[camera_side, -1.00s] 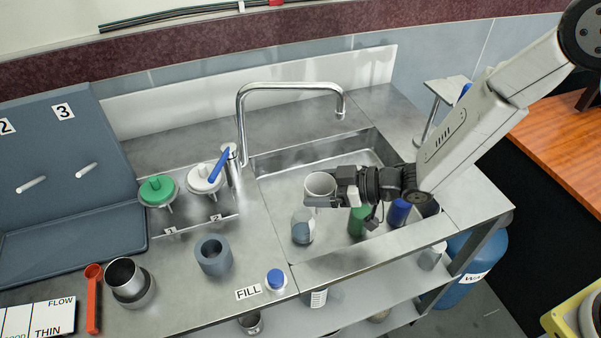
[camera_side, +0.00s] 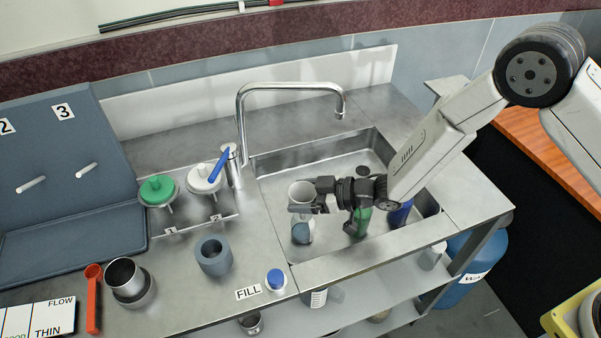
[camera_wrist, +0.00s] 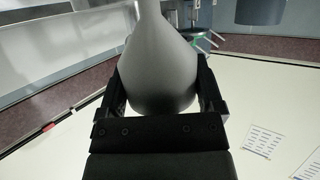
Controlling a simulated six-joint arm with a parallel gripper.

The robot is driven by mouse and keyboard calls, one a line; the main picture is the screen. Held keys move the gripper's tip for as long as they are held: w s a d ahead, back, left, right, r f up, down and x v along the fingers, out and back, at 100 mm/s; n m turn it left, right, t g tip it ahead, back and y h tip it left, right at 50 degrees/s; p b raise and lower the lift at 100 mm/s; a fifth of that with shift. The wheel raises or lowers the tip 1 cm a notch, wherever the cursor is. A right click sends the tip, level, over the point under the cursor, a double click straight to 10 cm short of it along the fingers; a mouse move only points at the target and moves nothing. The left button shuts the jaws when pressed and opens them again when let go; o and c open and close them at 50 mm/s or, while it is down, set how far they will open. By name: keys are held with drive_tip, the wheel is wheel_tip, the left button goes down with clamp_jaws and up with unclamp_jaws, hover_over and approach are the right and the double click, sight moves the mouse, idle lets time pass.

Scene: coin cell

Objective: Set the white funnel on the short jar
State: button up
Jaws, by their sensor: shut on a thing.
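The white funnel (camera_side: 300,191) is in my gripper (camera_side: 312,197) above the left part of the sink. In the wrist view the funnel (camera_wrist: 160,65) fills the space between the fingers (camera_wrist: 162,95), its narrow stem running to the top edge. My gripper is shut on its wide body. A short clear jar with dark contents (camera_side: 302,233) stands in the sink directly below the funnel in the side view. The gripper and funnel cover the jar's mouth, so I cannot tell whether the funnel touches it.
A green bottle (camera_side: 362,222) and a blue bottle (camera_side: 400,214) stand in the sink (camera_side: 330,162) to the right. The faucet (camera_side: 290,88) arches behind. A grey ring holder (camera_side: 213,256) and blue-capped container (camera_side: 276,279) sit on the counter.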

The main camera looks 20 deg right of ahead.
drive_tip(key=shift+f, duration=1.15)
drive_tip(key=shift+f, duration=0.1)
drive_tip(key=o, duration=1)
drive_tip(key=shift+c, duration=0.2)
drive_tip(key=shift+v, duration=0.95)
drive_tip(key=shift+s+d+r, duration=0.1)
drive_tip(key=shift+d+r, duration=0.05)
drive_tip(key=shift+r, duration=1.1)
drive_tip(key=shift+s+d+r, duration=0.1)
drive_tip(key=shift+s+r, duration=0.05)
drive_tip(key=shift+r, duration=1.1)
drive_tip(key=shift+s+d+r, duration=0.1)
drive_tip(key=shift+d+r, duration=0.05)
drive_tip(key=shift+r, duration=1.1)
